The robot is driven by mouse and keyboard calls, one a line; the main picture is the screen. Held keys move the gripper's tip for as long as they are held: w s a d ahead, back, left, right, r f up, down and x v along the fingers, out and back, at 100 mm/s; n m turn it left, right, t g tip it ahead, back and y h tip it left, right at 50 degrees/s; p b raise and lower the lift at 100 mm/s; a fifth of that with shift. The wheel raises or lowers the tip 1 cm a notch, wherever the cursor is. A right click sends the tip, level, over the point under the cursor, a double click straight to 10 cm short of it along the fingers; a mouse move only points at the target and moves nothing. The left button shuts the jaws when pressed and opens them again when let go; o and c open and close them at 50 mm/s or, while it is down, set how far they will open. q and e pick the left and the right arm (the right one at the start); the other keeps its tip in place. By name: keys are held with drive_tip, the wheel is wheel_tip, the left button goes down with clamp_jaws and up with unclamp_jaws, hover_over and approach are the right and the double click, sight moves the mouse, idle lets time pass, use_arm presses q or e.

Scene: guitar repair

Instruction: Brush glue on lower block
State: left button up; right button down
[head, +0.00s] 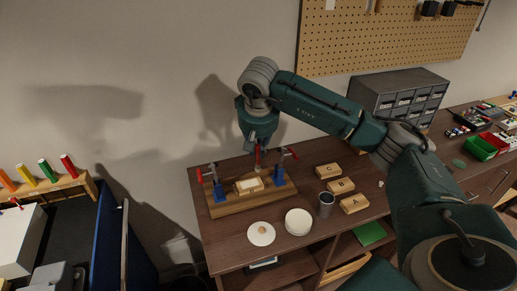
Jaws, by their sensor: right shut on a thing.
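My right gripper (257,150) points down above the clamping board. It is shut on a thin reddish brush (257,160), which hangs down towards the block. A pale block (249,185) lies on the wooden board (228,208), between blue and red clamps (218,190). The brush tip is small and seems to be just above or at the block's back edge; I cannot tell if it touches. I cannot make out glue on the block. A white round lid with a tan knob (261,234) lies in front of the board. My left gripper is not in view.
Several wooden blocks (341,185) lie right of the board on the brown table (300,165). A white round container (298,221) and a metal cup (326,204) stand near the front edge. A grey drawer cabinet (385,95) and a green bin (480,148) stand further right.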

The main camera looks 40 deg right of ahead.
drive_tip(key=shift+d+r+p, duration=0.15)
drive_tip(key=shift+r+p, duration=0.25)
drive_tip(key=shift+r, duration=0.25)
drive_tip(key=shift+d+r+p, duration=0.15)
drive_tip(key=shift+r+p, duration=0.2)
drive_tip(key=shift+r, duration=0.5)
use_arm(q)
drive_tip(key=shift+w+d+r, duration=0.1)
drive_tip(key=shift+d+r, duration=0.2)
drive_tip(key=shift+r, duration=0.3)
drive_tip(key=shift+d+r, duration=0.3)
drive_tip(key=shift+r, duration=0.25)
use_arm(e)
drive_tip(key=shift+a, duration=0.1)
